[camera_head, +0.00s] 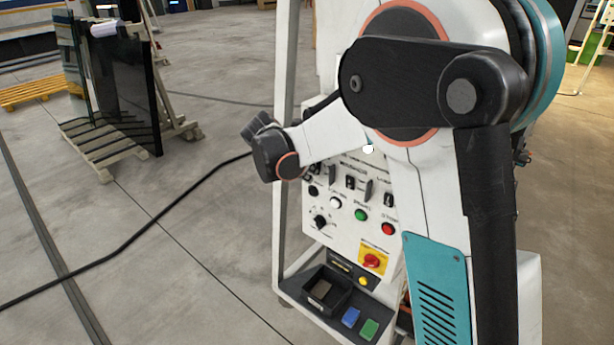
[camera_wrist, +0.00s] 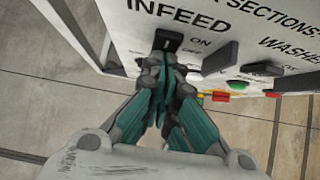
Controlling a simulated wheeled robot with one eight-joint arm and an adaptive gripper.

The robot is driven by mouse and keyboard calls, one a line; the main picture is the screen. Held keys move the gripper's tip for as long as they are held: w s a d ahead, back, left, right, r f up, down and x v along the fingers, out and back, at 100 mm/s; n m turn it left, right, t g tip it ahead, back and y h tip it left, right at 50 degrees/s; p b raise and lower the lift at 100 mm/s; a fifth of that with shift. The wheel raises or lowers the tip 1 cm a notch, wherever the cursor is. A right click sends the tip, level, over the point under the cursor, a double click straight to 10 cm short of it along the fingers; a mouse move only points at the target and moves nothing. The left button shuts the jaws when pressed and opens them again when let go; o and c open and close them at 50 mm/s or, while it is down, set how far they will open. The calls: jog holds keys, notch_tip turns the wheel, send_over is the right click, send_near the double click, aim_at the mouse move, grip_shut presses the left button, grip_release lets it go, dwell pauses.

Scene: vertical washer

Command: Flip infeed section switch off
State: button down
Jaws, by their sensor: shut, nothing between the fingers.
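The infeed section switch (camera_wrist: 168,41) is a black switch on the white control panel, under the word INFEED in the wrist view. ON is printed at its right, with further lettering partly hidden below. I cannot tell which way the switch is set. My gripper (camera_wrist: 163,72) is shut and empty, its grey fingertips just below the switch and touching or nearly touching it. The white panel also shows in the head view (camera_head: 344,226), partly covered by my arm. My fingertips cannot be made out there.
Another black switch (camera_wrist: 220,58) sits to the right of the infeed one. Lower on the panel are a green button (camera_head: 361,215), a red button (camera_head: 387,229) and a red knob on a yellow plate (camera_head: 372,261). A black tray (camera_head: 343,300) juts out below. Open floor lies left.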

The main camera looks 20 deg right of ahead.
jog(key=shift+d+f, duration=0.1)
jog(key=shift+f, duration=0.05)
jog(key=shift+r, duration=0.8)
